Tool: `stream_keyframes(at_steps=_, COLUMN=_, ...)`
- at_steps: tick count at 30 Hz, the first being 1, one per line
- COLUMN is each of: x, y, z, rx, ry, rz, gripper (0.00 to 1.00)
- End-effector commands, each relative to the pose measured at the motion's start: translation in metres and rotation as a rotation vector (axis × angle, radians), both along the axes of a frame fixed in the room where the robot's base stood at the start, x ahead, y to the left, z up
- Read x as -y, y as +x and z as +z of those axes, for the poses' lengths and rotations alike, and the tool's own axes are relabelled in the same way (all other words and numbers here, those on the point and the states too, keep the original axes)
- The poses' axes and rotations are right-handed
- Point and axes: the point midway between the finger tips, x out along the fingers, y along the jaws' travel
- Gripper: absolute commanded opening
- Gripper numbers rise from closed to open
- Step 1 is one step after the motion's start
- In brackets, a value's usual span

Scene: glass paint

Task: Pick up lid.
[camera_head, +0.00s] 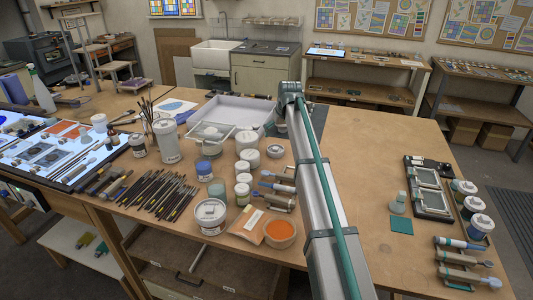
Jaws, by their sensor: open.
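A small round grey-white piece (276,150) lies flat on the wooden table just left of my arm; it looks like a loose lid. Several jars nearby also wear lids, such as the white jar (249,159) to its left and the large tub (210,216) at the front, so I cannot tell for certain which lid is meant. My arm rises from the bottom and bends at the top. My gripper (270,129) shows only as a small dark part beside the arm, above and behind the round piece. It is open, and its fingertips are mostly hidden.
A white tray (256,104) lies behind the jars. Brushes (160,194), an orange bowl (280,233) and tools crowd the left and front. Black frames (429,188) and jars (480,228) stand at the right.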

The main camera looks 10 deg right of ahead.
Motion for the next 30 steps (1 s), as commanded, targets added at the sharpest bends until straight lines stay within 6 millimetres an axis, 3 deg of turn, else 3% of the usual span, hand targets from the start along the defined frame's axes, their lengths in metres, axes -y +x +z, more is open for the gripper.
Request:
stream_keyframes(at_steps=4, x=0.009, y=0.002, z=-0.008, rx=-0.023, ry=0.003, rz=-0.001, gripper=1.0)
stream_keyframes(at_steps=13, x=0.005, y=0.017, z=-0.045, rx=-0.022, ry=0.001, rz=-0.001, gripper=1.0)
stream_keyframes(at_steps=23, x=0.002, y=0.024, z=-0.063, rx=-0.021, ry=0.002, rz=-0.001, gripper=1.0)
stream_keyframes(at_steps=30, x=-0.001, y=0.035, z=-0.091, rx=-0.021, ry=0.002, rz=-0.001, gripper=1.0)
